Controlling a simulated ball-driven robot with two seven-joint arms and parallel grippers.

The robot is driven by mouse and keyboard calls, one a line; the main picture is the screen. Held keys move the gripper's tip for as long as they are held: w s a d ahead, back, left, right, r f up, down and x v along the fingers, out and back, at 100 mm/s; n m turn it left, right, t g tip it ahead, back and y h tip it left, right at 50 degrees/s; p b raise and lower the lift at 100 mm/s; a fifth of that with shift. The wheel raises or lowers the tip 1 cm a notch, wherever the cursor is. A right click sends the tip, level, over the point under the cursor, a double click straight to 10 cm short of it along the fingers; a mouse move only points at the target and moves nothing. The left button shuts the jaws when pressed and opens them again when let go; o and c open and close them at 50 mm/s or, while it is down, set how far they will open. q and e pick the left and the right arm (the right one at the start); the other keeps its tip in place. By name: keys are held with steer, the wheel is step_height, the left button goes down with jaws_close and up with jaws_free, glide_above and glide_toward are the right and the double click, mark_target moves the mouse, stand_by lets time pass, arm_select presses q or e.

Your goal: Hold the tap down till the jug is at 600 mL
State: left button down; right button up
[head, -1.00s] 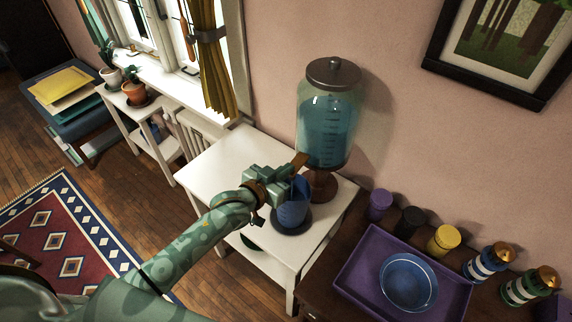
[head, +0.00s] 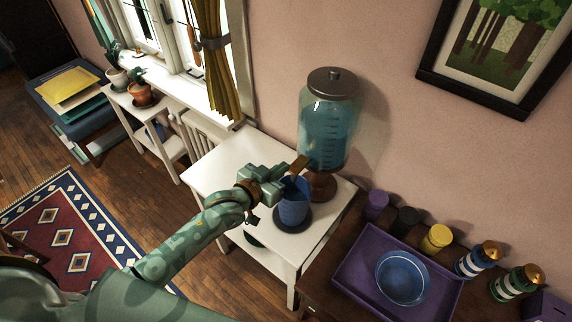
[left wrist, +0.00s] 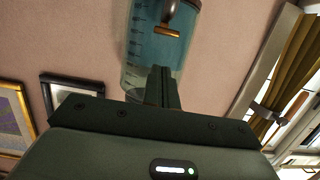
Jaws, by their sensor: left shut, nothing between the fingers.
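The glass dispenser (head: 328,125) with blue liquid, a dark lid and a scale stands on a brown foot on the white table (head: 228,160). Its copper tap (head: 300,162) points toward me. The blue jug (head: 293,207) stands upright below the tap on a dark round base (head: 293,226); its liquid level and marks are not readable. My left gripper (head: 283,172) is shut and empty, beside the tap above the jug's left rim. In the left wrist view the shut fingers (left wrist: 160,70) point at the dispenser, with the tap (left wrist: 166,31) beyond their tips; contact cannot be told. My right gripper is not visible.
A dark wooden table at the right holds a purple tray (head: 350,283) with a blue bowl (head: 402,276), several small canisters and two striped lighthouse-shaped pieces. The white table's left part is clear. A plant stand and the window are behind left.

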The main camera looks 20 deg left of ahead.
arm_select(q)
steer(key=s+a, duration=0.2)
steer(key=s, duration=0.5)
steer(key=shift+s+a+f, duration=0.25)
steer(key=shift+a, duration=0.15)
stand_by(0.6)
